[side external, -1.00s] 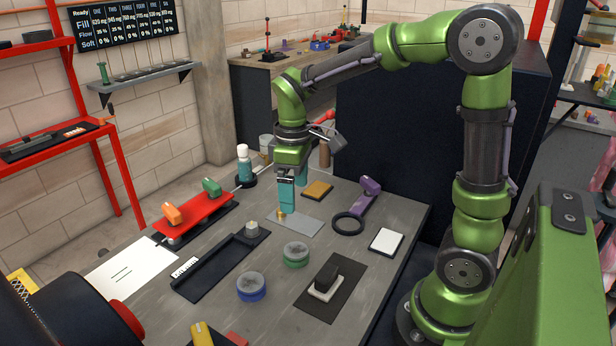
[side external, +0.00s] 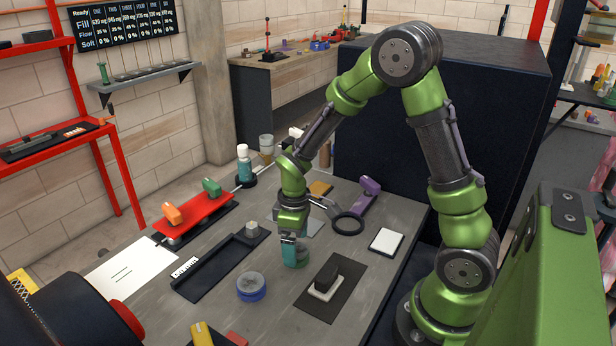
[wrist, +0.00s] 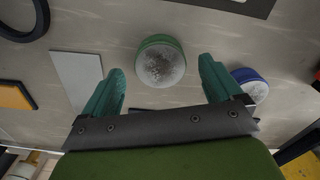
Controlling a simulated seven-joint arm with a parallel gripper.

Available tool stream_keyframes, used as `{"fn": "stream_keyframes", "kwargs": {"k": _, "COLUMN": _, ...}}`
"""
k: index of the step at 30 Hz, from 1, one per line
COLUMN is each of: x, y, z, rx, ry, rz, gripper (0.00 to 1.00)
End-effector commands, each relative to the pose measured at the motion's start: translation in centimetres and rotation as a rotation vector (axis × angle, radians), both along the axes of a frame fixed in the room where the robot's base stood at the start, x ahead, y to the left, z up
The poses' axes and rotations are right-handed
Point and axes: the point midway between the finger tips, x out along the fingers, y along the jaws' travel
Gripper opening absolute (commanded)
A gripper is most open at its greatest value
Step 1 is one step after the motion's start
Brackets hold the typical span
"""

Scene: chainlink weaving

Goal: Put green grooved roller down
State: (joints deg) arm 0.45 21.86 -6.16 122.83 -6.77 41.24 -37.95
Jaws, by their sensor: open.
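The green grooved roller (side external: 297,258) is a short round piece with a grey speckled top and a green rim. It sits on the grey table, partly hidden by my gripper (side external: 289,238) in the side view. In the wrist view the roller (wrist: 160,66) shows between my two teal fingers, with bare table visible between it and each finger. My gripper is open, points down and holds nothing. How far the fingertips are above the table is hard to tell.
A blue-rimmed roller (side external: 251,288) stands to the left and nearer. A black block on a dark mat (side external: 343,299) lies to the right. A purple tool with a black ring (side external: 347,229) and a white pad (side external: 386,241) lie behind right. A black tray (side external: 215,268) lies left.

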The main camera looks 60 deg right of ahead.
Motion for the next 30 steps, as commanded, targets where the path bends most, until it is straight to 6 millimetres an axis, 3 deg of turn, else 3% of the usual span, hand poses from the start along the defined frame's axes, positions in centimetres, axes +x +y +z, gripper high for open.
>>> {"fn": "stream_keyframes", "kwargs": {"k": 3, "x": -0.07, "y": 0.02, "z": -1.31, "rx": 0.0, "ry": 0.002, "rz": 0.0, "gripper": 0.93}}
{"fn": "stream_keyframes", "kwargs": {"k": 11, "x": -0.01, "y": 0.04, "z": -1.57, "rx": 0.0, "ry": -0.001, "rz": 0.0, "gripper": 0.93}}
{"fn": "stream_keyframes", "kwargs": {"k": 27, "x": 0.04, "y": 0.03, "z": -1.49, "rx": 0.001, "ry": -0.002, "rz": 0.0, "gripper": 0.13}}
{"fn": "stream_keyframes", "kwargs": {"k": 30, "x": 0.04, "y": 0.03, "z": -1.49, "rx": 0.001, "ry": -0.002, "rz": 0.0, "gripper": 0.11}}
